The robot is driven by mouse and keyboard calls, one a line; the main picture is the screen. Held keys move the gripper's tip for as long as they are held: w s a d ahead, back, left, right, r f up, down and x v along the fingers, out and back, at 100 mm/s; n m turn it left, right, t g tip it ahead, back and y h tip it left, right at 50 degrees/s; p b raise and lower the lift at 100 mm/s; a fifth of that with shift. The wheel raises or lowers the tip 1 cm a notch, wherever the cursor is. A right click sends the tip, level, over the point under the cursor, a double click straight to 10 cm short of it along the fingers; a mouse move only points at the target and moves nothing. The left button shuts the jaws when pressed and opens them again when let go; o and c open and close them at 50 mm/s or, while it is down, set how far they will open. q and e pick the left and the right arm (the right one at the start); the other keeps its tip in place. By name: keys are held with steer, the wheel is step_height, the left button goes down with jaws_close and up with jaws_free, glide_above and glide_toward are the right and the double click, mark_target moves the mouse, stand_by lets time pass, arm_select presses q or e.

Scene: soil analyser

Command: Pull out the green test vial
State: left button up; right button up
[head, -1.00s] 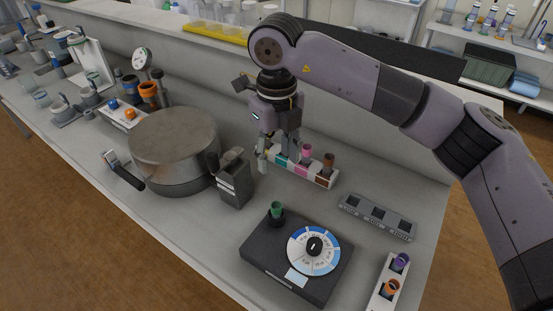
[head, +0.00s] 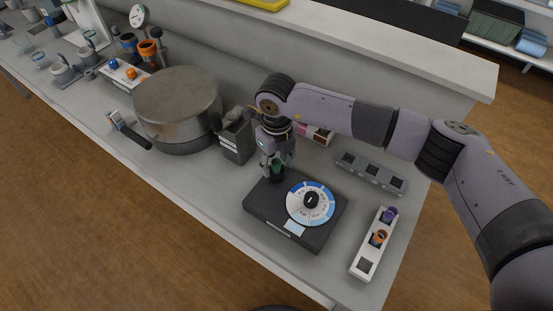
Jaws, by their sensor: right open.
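The green test vial (head: 276,170) stands upright in the socket at the back left corner of the black analyser (head: 264,217), which has a blue and white dial. My right gripper (head: 276,164) points down at the vial from above, its open fingers at about the height of the vial's top. The fingers partly cover the vial. I cannot tell whether they touch it. My left gripper is not in view.
A large round metal pot (head: 178,105) and a dark grey box (head: 237,142) stand to the left. Behind my right arm is a partly hidden vial rack (head: 318,136). A grey empty rack (head: 371,173) and a white rack (head: 364,264) with purple and orange vials stand on the right.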

mark_target(276, 162)
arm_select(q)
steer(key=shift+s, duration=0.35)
arm_select(e)
steer(key=shift+f, duration=0.2)
steer(key=shift+c, duration=0.6)
jaws_close()
steer(key=c, duration=0.6)
jaws_free()
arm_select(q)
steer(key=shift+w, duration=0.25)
arm_select(e)
jaws_close()
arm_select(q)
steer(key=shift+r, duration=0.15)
arm_select(e)
steer(key=shift+r, duration=0.65)
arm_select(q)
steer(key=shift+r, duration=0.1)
arm_select(e)
steer(key=shift+r, duration=0.1)
arm_select(q)
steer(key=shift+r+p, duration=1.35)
steer(key=shift+p, duration=0.25)
arm_select(e)
steer(key=shift+r, duration=2.9)
